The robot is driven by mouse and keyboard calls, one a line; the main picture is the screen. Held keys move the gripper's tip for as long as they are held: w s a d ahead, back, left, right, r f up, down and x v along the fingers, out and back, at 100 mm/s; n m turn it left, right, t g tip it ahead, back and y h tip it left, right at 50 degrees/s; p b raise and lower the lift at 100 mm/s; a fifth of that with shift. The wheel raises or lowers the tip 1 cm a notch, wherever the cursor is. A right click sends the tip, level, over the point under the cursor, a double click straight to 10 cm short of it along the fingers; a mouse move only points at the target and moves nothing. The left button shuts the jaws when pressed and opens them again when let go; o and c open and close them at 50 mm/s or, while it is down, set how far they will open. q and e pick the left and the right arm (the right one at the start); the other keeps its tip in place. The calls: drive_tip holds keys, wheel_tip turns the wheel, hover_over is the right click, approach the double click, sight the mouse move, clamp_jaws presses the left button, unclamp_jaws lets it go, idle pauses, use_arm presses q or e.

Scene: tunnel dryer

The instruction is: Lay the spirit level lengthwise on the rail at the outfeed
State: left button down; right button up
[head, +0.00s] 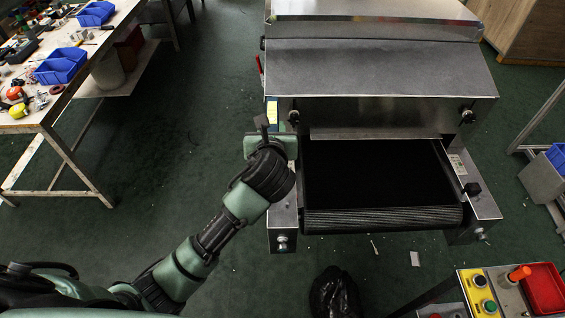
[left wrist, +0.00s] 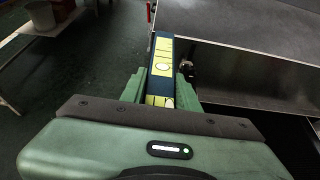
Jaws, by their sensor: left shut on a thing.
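My left gripper (head: 270,135) is shut on the spirit level (head: 271,111), at the left side of the outfeed. The level is a dark blue bar with yellow faces; only its far end shows in the head view, as the gripper and wrist hide the rest. In the left wrist view the level (left wrist: 163,62) points away from me between the green fingers (left wrist: 160,92). The metal rail (head: 284,215) runs along the left of the black belt, partly hidden under my wrist. I cannot tell whether the level touches the rail. My right gripper is not in view.
The dryer housing (head: 380,68) stands behind the black belt (head: 375,175), with knobs on its sides. A workbench (head: 45,120) with blue bins is at the left. A control panel (head: 480,292) is at the lower right, and a black bag (head: 336,293) lies in front.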

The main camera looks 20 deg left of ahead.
use_arm(q)
wheel_tip(320, 180, down, 15)
drive_tip(key=shift+d+r+b, duration=0.1)
drive_tip(key=shift+b, duration=0.5)
drive_tip(key=shift+w+f+b, duration=0.1)
drive_tip(key=shift+f+b, duration=0.45)
drive_tip(key=shift+f, duration=2.25)
drive_tip(key=shift+f, duration=0.1)
drive_tip(key=c, duration=1.1)
unclamp_jaws()
drive_tip(key=shift+f, duration=0.15)
drive_tip(key=shift+o, duration=0.2)
drive_tip(key=shift+r, duration=0.25)
drive_tip(key=v, duration=1.2)
drive_tip(key=shift+s+f, duration=0.15)
drive_tip(key=shift+s, duration=0.05)
